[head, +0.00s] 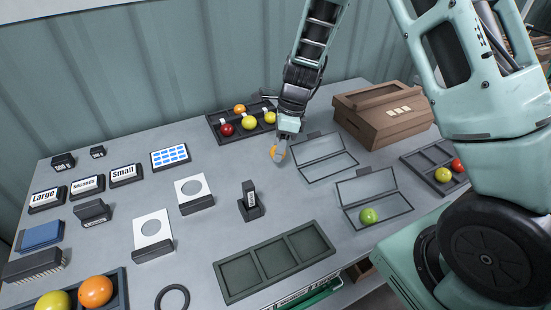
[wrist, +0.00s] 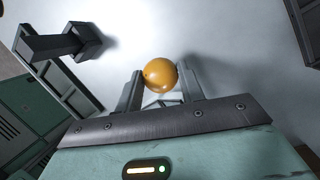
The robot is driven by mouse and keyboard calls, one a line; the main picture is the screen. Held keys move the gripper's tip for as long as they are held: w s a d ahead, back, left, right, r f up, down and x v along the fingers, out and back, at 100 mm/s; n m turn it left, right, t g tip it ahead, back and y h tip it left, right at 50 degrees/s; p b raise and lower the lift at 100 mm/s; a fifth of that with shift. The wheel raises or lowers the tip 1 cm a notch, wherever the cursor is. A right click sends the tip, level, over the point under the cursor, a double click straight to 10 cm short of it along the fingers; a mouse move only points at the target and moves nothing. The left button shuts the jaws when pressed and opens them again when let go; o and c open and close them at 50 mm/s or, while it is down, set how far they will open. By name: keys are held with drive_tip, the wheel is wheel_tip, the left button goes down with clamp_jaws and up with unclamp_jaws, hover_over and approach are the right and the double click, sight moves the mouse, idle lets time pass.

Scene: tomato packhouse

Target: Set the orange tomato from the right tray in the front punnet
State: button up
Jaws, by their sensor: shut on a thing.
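My gripper (head: 279,150) is shut on an orange tomato (wrist: 160,75), held between the two fingertips in the wrist view. In the head view only a small part of this tomato (head: 274,152) shows beside the fingers, above the grey table left of the rear punnet. The front punnet (head: 377,184) is a clear open box with its lid tilted back, holding a green tomato (head: 368,215). The right tray (head: 421,166) is a dark divided tray at the right, with a yellow tomato (head: 443,174) and a red tomato (head: 457,165); my arm hides part of that area.
A rear clear punnet (head: 320,163) stands close right of my gripper. Behind it is a brown carton (head: 385,128). A back tray (head: 217,122) holds several tomatoes. An empty green tray (head: 257,285) lies in front, and a dark upright stand (head: 250,203) stands left of the punnets.

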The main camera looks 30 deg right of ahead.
drive_tip(key=shift+f, duration=2.2)
drive_tip(key=shift+f, duration=0.15)
drive_tip(key=o, duration=0.7)
